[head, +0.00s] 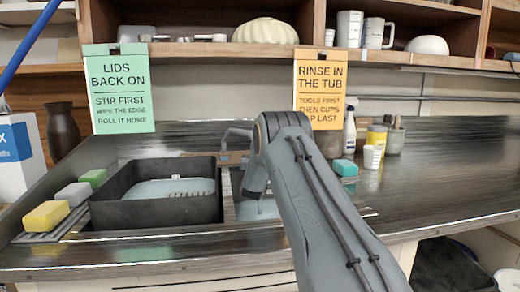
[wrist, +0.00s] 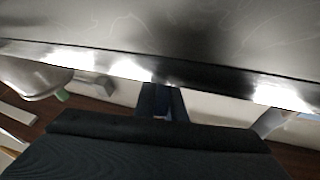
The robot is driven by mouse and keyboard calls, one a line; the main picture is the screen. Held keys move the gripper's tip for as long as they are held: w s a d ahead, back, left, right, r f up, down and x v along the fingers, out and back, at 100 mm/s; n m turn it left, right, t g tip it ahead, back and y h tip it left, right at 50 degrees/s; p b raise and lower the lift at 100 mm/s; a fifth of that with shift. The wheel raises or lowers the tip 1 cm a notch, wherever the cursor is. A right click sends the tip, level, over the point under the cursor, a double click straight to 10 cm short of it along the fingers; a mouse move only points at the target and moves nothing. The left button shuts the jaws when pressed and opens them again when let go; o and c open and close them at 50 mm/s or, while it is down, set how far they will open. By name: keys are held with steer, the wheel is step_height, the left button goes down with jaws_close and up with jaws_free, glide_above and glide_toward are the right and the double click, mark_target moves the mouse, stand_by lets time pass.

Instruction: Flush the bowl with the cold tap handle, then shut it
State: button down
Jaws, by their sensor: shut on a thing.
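The sink bowl (head: 258,209) is right of a black tub and partly hidden by my arm. It looks pale blue inside.
The black tub (head: 150,215) holds pale liquid. Yellow (head: 46,216), white and green sponges lie to its left. A teal sponge (head: 345,168), spray bottle (head: 350,132) and cups stand to the right. The front right counter is clear. Two signs hang from the shelf.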

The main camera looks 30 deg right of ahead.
steer(key=shift+s+d+m+g+h+b, duration=0.15)
steer(key=shift+m+g+h+b, duration=0.35)
steer(key=shift+m+g+h, duration=0.45)
steer(key=c, duration=1.8)
jaws_free()
steer(key=shift+n+t+y+p, duration=0.35)
steer(key=shift+t, duration=0.1)
